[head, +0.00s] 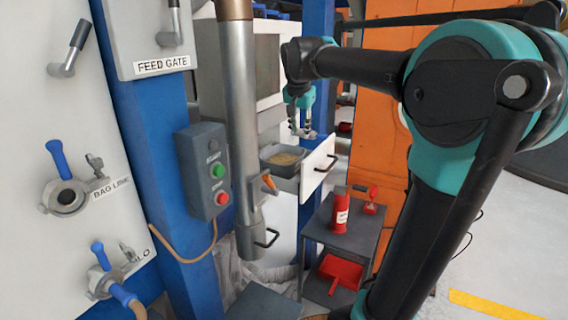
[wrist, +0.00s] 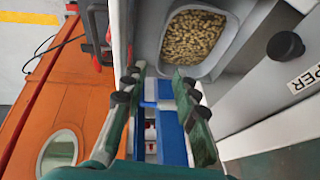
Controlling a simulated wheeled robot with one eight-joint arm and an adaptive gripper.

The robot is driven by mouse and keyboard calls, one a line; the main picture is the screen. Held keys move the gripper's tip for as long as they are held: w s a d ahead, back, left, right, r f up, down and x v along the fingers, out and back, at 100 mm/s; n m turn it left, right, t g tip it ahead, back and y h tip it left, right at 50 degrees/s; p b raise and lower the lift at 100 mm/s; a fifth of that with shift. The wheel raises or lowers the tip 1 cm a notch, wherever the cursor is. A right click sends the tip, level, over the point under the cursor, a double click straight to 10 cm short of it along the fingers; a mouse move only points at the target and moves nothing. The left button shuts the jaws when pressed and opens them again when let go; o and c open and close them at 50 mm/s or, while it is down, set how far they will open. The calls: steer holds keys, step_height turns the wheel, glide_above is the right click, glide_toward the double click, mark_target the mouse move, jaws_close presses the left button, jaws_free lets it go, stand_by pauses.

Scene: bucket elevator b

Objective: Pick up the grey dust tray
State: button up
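A grey tray (head: 272,164) holding tan pellets sits behind a white panel, in what looks like a pulled-out drawer. In the wrist view the grey tray (wrist: 232,38) shows at the top, with its pellets in plain sight. My gripper (head: 304,132) is just above and to the right of the tray in the head view, pointing down. In the wrist view my gripper (wrist: 160,85) has its two fingers apart with nothing between them. The fingertips lie just below the tray's rim in that picture. I cannot tell whether they touch it.
The white panel (head: 319,168) with a black handle stands right of the tray. A steel pipe (head: 240,130) rises at its left. A dark cart (head: 345,238) below carries a red canister (head: 340,213) and a red dustpan (head: 342,270). A black knob (wrist: 286,45) is at right in the wrist view.

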mark_target(300, 160)
steer(key=x, duration=1.6)
steer(key=shift+w+a, duration=0.1)
steer(key=shift+w, duration=0.05)
steer(key=shift+c, duration=0.2)
jaws_close()
